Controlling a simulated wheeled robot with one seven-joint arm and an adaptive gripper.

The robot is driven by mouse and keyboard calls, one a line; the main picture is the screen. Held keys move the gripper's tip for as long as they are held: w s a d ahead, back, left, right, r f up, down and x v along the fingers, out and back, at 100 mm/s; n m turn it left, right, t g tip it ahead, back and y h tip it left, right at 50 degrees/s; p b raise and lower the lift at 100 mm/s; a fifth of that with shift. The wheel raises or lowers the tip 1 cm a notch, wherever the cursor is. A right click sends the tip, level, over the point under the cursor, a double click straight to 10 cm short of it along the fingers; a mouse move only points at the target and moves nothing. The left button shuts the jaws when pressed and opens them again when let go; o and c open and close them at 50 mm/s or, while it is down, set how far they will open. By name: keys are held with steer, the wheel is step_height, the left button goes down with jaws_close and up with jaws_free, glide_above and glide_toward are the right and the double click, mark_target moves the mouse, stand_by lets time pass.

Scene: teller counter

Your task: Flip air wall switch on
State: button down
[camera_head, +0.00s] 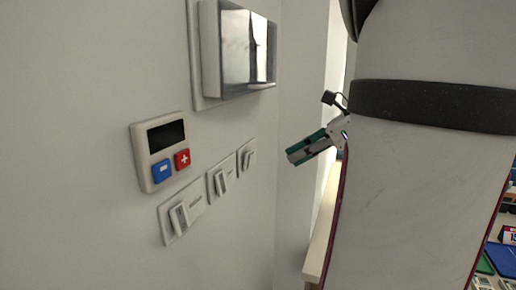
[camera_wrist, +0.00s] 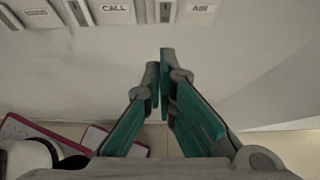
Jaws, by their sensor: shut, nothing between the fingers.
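Three white switch plates sit in a row on the wall. In the wrist view, the plate labelled AIR (camera_wrist: 200,8) is rightmost at the top edge, with its rocker (camera_wrist: 165,11) left of the label and partly cut off. By that order, it matches the farthest, rightmost switch in the head view (camera_head: 247,156), where labels are too small to read. Whether its rocker is on or off I cannot tell. My gripper (camera_head: 293,157), with green fingers, is shut and empty, right of that switch and apart from it. In the wrist view, the fingertips (camera_wrist: 160,60) are below the AIR rocker.
The CALL switch (camera_wrist: 115,7) is left of AIR. A thermostat-like panel (camera_head: 160,151) with blue and red buttons is above the switches. A glossy box (camera_head: 240,50) protrudes higher up. A wall corner stands to the right, with a counter (camera_head: 318,245) beyond it.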

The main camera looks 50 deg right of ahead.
mark_target(247, 161)
steer(key=shift+w+a+f, duration=0.45)
steer(key=shift+w, duration=0.85)
steer(key=shift+w+a+f, duration=0.4)
steer(key=shift+w+a, duration=0.1)
steer(key=shift+w, duration=0.8)
steer(key=shift+w+a+f, duration=0.45)
steer(key=shift+w, duration=0.85)
steer(key=p, duration=0.1)
steer(key=g+p, duration=0.1)
steer(key=shift+w+a+r+p, duration=0.15)
steer(key=shift+w+r+p, duration=0.15)
steer(key=shift+r+p, duration=0.1)
steer(key=shift+w+f, duration=0.1)
steer(key=shift+f, duration=0.15)
steer(key=shift+r+p, duration=0.5)
steer(key=shift+r, duration=0.35)
